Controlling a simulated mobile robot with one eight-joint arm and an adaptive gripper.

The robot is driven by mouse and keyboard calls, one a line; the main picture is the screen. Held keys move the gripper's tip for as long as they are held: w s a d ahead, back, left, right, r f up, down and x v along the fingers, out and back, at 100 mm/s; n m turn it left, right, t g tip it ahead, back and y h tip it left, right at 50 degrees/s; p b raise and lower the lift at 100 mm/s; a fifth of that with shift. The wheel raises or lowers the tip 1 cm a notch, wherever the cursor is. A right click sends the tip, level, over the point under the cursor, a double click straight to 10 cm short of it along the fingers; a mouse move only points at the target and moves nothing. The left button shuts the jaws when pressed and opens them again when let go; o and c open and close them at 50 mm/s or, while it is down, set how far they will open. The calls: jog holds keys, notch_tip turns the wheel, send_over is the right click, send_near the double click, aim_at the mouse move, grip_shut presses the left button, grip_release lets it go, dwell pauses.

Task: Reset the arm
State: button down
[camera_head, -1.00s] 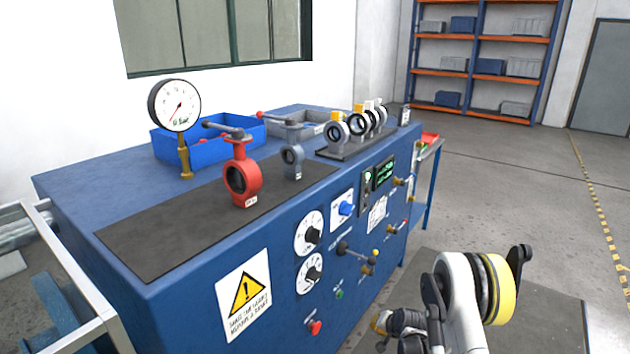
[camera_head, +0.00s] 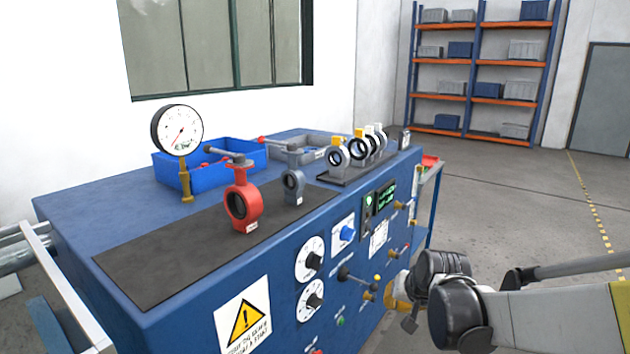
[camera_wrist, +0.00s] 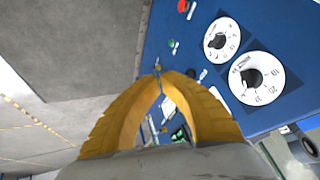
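My arm (camera_head: 520,315) reaches in from the right edge of the head view, in front of the blue bench's control panel. My gripper shows in the wrist view (camera_wrist: 160,74) with two yellow fingers curving in until their tips appear to meet. I see nothing clearly held between them. In the head view the yellow fingers are small and partly hidden by the dark wrist. The blue bench (camera_head: 180,310) carries a red butterfly valve (camera_head: 241,200) and a smaller grey valve (camera_head: 293,181), both upright on a dark mat.
A pressure gauge (camera_head: 178,130), a blue bin (camera_head: 225,165), a grey bin (camera_head: 290,146) and a rack of ring-shaped valves (camera_head: 342,160) stand on the bench. Dials and levers stick out from its front panel. Open floor (camera_head: 500,200) lies right of it.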

jog(key=s+r+n, duration=0.1)
jog(key=s+r, duration=0.2)
jog(key=s, duration=0.9)
jog(key=s+r+n+h, duration=0.1)
jog(key=s+r, duration=0.2)
jog(key=s, duration=1)
jog(key=shift+s+a+n, duration=0.15)
jog(key=shift+s+n, duration=0.1)
jog(key=shift+n, duration=0.15)
